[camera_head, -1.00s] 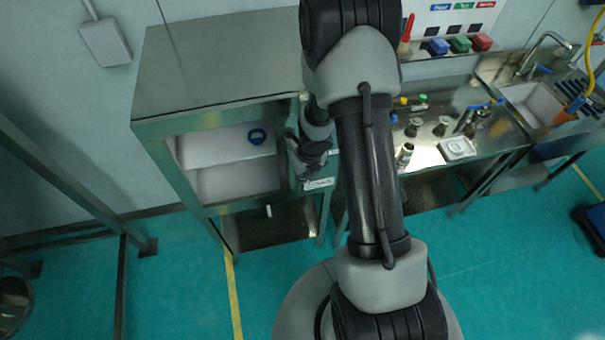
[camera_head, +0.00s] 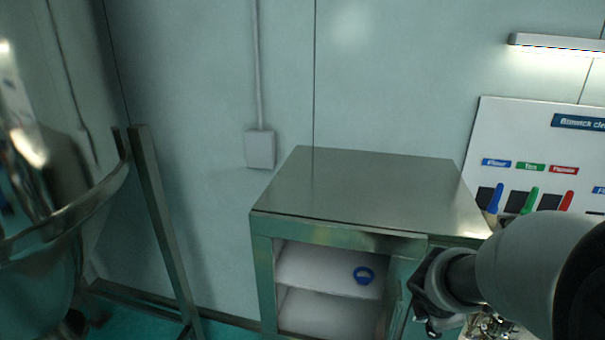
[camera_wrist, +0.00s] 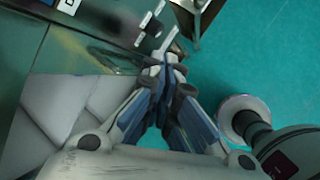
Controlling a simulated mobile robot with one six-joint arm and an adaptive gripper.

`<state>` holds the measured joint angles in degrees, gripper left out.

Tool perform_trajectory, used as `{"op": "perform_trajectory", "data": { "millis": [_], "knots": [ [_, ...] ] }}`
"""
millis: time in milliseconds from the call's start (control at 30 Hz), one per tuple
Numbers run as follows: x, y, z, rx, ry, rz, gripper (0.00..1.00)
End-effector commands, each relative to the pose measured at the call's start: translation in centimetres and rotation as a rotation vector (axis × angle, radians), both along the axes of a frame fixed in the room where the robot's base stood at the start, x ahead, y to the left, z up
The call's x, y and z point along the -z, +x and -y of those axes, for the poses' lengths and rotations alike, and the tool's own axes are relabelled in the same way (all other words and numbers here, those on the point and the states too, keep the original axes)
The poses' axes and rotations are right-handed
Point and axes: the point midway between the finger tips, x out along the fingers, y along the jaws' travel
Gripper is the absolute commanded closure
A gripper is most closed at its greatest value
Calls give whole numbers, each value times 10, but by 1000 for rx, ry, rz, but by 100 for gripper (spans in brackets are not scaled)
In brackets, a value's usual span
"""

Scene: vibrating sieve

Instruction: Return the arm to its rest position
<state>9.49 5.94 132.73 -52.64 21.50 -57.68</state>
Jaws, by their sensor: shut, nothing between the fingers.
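My gripper (camera_wrist: 170,62) shows in the wrist view with its fingers together and nothing between them. In the head view my arm comes in from the lower right, and the dark wrist end (camera_head: 430,295) is in front of the right side of the open steel cabinet (camera_head: 365,190). The fingertips are hard to make out there. In the wrist view, the fingers are beside a steel frame, with teal floor (camera_wrist: 230,75) to the right.
A blue ring (camera_head: 364,275) lies on the cabinet's white upper shelf. A large steel bowl-like vessel (camera_head: 50,270) and frame (camera_head: 160,220) stand at the left. A tool board (camera_head: 540,140) hangs at the right. The cabinet top is bare.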

Motion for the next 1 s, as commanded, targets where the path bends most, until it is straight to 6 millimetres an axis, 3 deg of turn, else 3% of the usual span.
{"op": "perform_trajectory", "data": {
  "millis": [233,500,700,1000],
  "knots": [
    [21,-84,-40,680,350,268,100],
    [68,-170,-110,1255,787,343,100],
    [81,-198,-138,1433,934,307,100],
    [82,-200,-141,1447,944,303,100]
  ]
}}
